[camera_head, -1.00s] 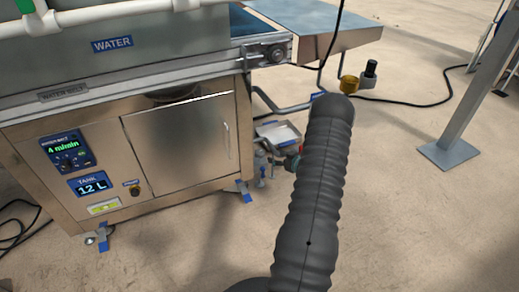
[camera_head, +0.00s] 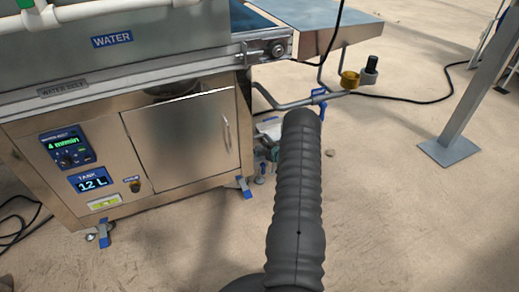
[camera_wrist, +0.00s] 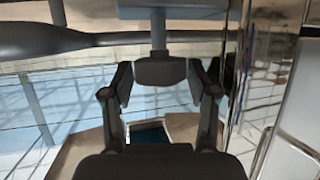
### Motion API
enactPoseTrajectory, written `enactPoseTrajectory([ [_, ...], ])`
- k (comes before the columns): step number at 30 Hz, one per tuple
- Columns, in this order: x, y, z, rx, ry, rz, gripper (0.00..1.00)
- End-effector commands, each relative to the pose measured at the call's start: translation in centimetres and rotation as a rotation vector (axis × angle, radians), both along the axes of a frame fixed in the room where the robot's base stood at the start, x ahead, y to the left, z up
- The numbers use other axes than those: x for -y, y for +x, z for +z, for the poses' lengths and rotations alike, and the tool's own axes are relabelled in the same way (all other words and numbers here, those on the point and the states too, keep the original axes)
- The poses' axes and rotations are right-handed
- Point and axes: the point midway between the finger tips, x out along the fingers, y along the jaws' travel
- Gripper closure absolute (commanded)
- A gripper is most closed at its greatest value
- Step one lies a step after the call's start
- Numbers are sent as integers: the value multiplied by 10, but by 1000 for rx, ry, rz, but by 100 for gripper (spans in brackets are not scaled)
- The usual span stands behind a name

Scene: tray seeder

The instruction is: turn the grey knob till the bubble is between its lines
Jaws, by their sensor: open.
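A small yellow-green strip (camera_head: 104,202) sits low on the machine's front panel; it may be the bubble level, but no bubble or lines can be made out. A small round grey piece (camera_head: 90,237) lies beside the blue-marked foot below it; I cannot tell whether it is the grey knob. In the head view my dark ribbed arm hides my gripper. In the wrist view my gripper (camera_wrist: 159,86) has its two fingers spread apart. A grey block (camera_wrist: 160,70) on a post shows between them; I cannot tell what it belongs to.
The steel machine's cabinet door (camera_head: 182,142) is closed. A pipe with a blue clamp (camera_head: 318,97) runs behind my arm, near a yellow cup (camera_head: 349,79) and a black-topped grey piece (camera_head: 371,70). A grey post (camera_head: 470,95) stands right. Floor between is mostly clear.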

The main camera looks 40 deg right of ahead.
Motion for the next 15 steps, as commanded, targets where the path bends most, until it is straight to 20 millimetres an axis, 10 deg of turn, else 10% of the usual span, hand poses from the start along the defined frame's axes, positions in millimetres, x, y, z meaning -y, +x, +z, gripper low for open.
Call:
enactPoseTrajectory([
  [11,-1,6,-2,0,0,1,41],
  [15,-1,6,-2,0,0,1,71],
])
